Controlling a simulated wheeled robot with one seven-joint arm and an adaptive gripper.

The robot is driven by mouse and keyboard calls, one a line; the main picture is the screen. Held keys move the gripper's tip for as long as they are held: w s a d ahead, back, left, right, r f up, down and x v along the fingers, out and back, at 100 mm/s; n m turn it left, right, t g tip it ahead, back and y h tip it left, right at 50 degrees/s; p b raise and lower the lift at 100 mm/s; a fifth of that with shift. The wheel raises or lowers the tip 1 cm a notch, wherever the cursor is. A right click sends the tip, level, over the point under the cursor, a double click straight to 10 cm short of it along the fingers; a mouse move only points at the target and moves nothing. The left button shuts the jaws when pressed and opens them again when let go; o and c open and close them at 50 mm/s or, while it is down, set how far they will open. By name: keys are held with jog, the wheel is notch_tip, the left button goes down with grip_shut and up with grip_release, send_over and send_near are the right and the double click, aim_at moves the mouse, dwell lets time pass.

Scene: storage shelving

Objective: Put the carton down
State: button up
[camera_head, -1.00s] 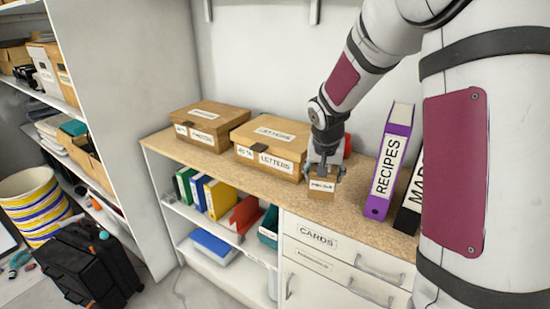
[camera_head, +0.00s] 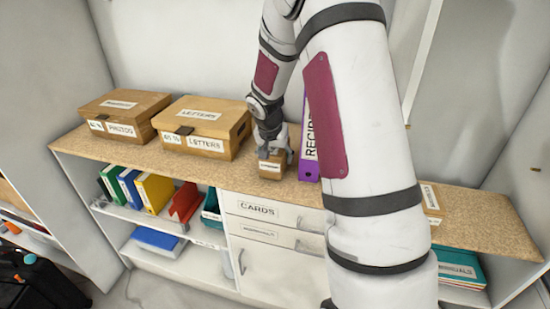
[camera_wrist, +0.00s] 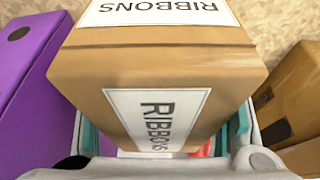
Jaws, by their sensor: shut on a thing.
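The carton is a small brown box with white labels. In the head view the carton (camera_head: 271,168) is at the worktop, between the letters box and the purple binder. In the wrist view the carton (camera_wrist: 175,75) fills the middle, and its labels read RIBBONS. My gripper (camera_head: 273,152) is shut on it from above, with teal finger pads (camera_wrist: 232,125) at its sides in the wrist view. The carton looks upright. I cannot tell whether its base touches the worktop (camera_head: 200,165).
A LETTERS box (camera_head: 205,125) stands left of the carton, with a PHOTOS box (camera_head: 123,112) beyond. A purple RECIPES binder (camera_head: 309,150) stands close on the right, partly hidden by my arm. The worktop at far right (camera_head: 485,220) is largely clear.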

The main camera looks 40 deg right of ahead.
jog(key=shift+f, duration=0.45)
jog(key=shift+f, duration=0.15)
jog(key=o, duration=1.3)
